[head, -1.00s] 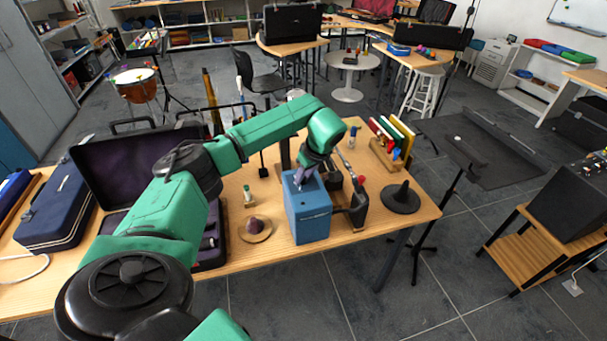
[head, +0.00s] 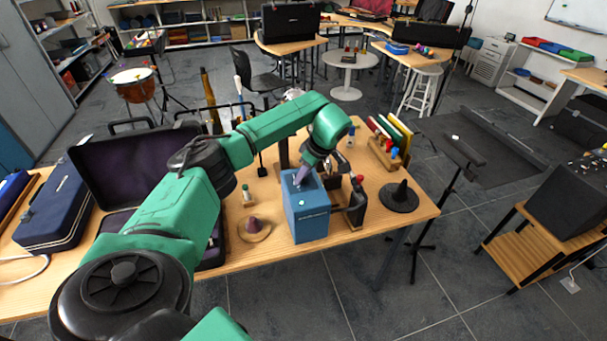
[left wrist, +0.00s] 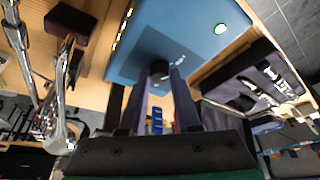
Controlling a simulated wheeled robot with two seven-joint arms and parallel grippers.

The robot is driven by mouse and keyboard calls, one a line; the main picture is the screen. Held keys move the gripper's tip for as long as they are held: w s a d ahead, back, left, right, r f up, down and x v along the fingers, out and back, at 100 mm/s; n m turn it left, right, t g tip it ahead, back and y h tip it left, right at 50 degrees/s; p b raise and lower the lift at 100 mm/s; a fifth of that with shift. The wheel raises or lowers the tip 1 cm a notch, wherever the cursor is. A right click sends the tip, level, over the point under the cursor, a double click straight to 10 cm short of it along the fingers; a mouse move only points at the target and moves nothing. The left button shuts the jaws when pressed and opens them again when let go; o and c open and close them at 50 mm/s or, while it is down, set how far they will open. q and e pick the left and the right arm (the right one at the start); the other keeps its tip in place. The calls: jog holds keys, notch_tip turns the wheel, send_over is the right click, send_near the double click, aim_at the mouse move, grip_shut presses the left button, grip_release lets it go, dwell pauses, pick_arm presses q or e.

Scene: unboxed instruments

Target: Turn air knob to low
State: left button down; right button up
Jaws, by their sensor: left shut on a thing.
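The blue box (head: 310,220) stands upright near the front edge of the wooden table, and its blue face (left wrist: 180,25) fills the upper middle of the left wrist view. A dark round knob (left wrist: 158,72) is on that face, partly hidden by my fingers. My left gripper (head: 302,181) reaches down to the top of the box. In the left wrist view its two purple-grey fingers (left wrist: 160,82) are closed on the knob, one on each side. A pale green round light (left wrist: 220,28) is on the same face. The knob's pointer and setting cannot be read. My right gripper is not seen.
A black cone-shaped mute (head: 400,195) stands right of the box, and a purple cone on a wooden disc (head: 254,228) stands left. An open dark case (head: 130,172) lies further left. A rack of coloured books (head: 387,150) is behind right.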

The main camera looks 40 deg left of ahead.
pick_arm(q)
jog(key=c, duration=0.6)
grip_release()
jog(key=b+v, duration=0.1)
jog(key=v, duration=1.3)
jog(key=shift+s+r, duration=0.1)
jog(key=shift+r, duration=0.25)
